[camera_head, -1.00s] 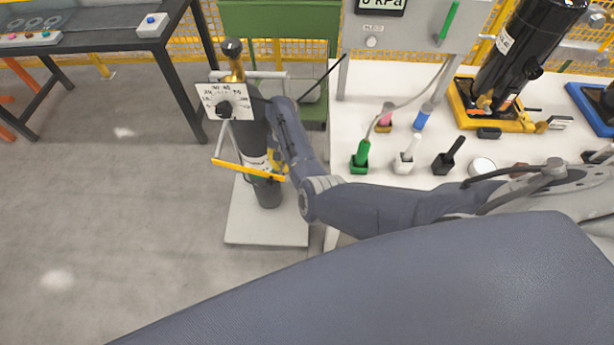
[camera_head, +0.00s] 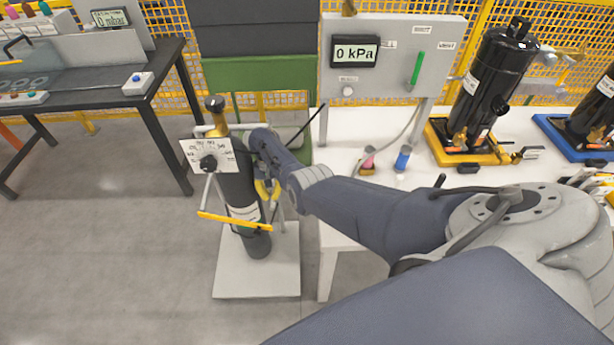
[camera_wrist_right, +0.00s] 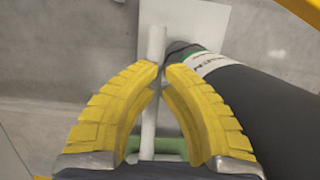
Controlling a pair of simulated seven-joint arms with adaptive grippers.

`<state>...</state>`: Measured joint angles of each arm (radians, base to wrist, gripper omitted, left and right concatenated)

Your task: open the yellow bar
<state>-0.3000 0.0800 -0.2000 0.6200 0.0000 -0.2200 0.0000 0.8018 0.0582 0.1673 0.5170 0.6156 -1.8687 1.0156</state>
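The yellow bar (camera_head: 235,222) runs across the front of a light metal frame around a dark gas cylinder (camera_head: 238,190) in the head view. It slopes slightly down to the right. A yellow strip, likely the bar (camera_wrist_right: 303,10), crosses the top right corner of the right wrist view. My right gripper (camera_head: 268,196) points down just behind the cylinder's right side, above the bar's right end and apart from it. In the wrist view its yellow fingertips (camera_wrist_right: 162,67) are a narrow gap apart, with a pale post (camera_wrist_right: 156,45) showing between and beyond them. My left gripper is not in view.
The cylinder stands on a white base plate (camera_head: 230,280). A white table (camera_head: 395,195) with a gauge panel (camera_head: 440,60) and black canisters is to the right. A dark bench (camera_head: 100,88) stands at the left. The floor left of the cylinder is clear.

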